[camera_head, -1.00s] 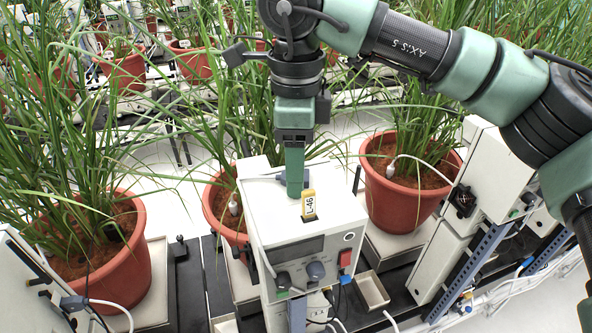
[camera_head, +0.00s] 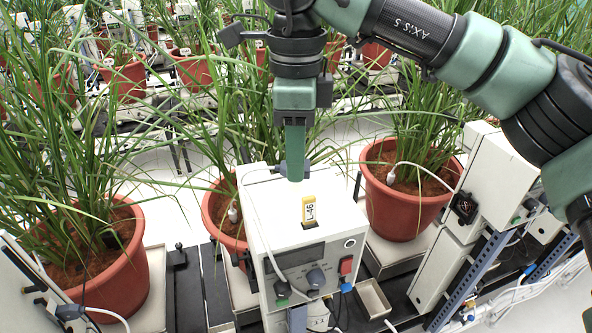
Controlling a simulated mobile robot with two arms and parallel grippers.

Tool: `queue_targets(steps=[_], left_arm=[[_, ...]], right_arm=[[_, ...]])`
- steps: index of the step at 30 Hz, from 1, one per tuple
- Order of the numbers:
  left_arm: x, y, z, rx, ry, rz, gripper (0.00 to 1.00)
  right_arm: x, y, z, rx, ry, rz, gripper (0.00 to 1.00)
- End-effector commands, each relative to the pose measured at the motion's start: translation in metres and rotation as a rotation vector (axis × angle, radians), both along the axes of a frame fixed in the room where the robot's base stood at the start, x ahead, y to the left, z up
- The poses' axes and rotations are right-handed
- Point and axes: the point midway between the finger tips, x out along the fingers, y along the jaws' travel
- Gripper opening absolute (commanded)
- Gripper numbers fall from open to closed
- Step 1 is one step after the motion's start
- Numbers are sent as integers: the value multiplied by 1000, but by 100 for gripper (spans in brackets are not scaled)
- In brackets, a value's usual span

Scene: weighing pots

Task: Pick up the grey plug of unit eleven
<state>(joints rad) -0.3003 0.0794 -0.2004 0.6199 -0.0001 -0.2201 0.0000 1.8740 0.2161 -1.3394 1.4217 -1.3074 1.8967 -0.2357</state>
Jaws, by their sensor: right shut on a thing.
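My right gripper (camera_head: 295,172) comes down from the top of the view and is over the rear of the white unit's top (camera_head: 320,222). It is shut on a small grey plug (camera_head: 279,168), and only part of the plug shows beside the fingers. A white cable (camera_head: 247,205) loops at the left of the unit and hangs across its front. I cannot read an eleven. My left gripper is not in view.
Potted plants stand close by: a left pot (camera_head: 118,275), a pot behind the unit (camera_head: 216,212) and a right pot (camera_head: 402,210). Long leaves hang around my arm.

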Motion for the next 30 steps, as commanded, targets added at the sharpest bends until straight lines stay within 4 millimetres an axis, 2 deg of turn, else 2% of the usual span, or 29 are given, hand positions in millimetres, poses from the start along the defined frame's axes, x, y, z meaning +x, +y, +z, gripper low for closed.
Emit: queue_targets(steps=[6,10,15,21,30], left_arm=[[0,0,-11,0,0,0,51],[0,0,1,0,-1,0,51],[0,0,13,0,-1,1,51],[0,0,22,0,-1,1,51],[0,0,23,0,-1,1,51]], right_arm=[[0,2,59,3,-4,-2,0],[0,0,104,-2,-7,-5,0],[0,0,143,-2,-4,-3,0],[0,0,166,-2,-1,0,0],[0,0,169,-1,0,0,0]])
